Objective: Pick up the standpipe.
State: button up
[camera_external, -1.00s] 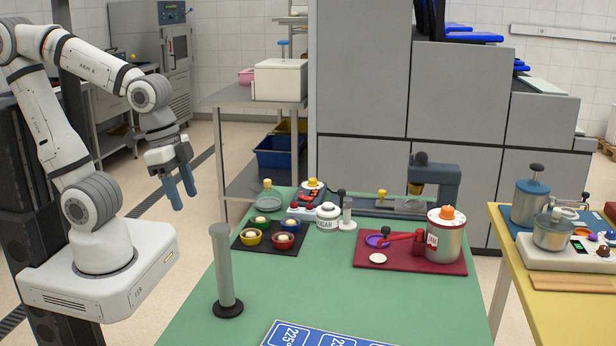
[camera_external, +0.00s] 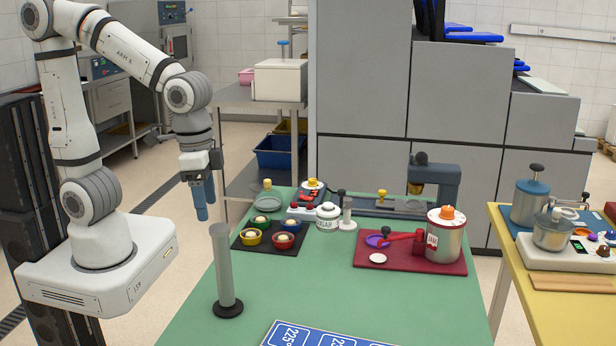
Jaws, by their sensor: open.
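The standpipe (camera_external: 224,265) is a tall grey tube with a dark round foot. It stands upright at the left front of the green table (camera_external: 340,290). My gripper (camera_external: 204,212) has blue fingers that point down. It hangs in the air beyond the table's left edge, up and to the left of the standpipe in the picture, apart from it. It is open and holds nothing. The two fingers overlap in this view, so the gap between them is hard to see.
Behind the standpipe is a black mat (camera_external: 270,248) with several small coloured bowls. A sugar jar (camera_external: 327,217) stands beyond it. A red tray (camera_external: 400,262) holds a large canister (camera_external: 444,236). A blue sign (camera_external: 320,335) lies at the front edge. The table's middle is clear.

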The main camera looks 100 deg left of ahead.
aim_at(221, 246)
jog(key=w, duration=0.1)
jog(key=d, duration=0.1)
jog(key=w+n, duration=0.1)
jog(key=shift+w+d+f+g, duration=0.3)
jog(key=shift+d+g, duration=0.1)
jog(key=shift+w+d+f, duration=0.3)
jog(key=shift+w, duration=0.05)
notch_tip(221, 246, down, 8)
jog(key=shift+w+d+r+p, duration=0.15)
jog(key=shift+r+p, duration=0.05)
jog(key=shift+p, duration=0.35)
jog(key=shift+c, duration=0.3)
grip_shut()
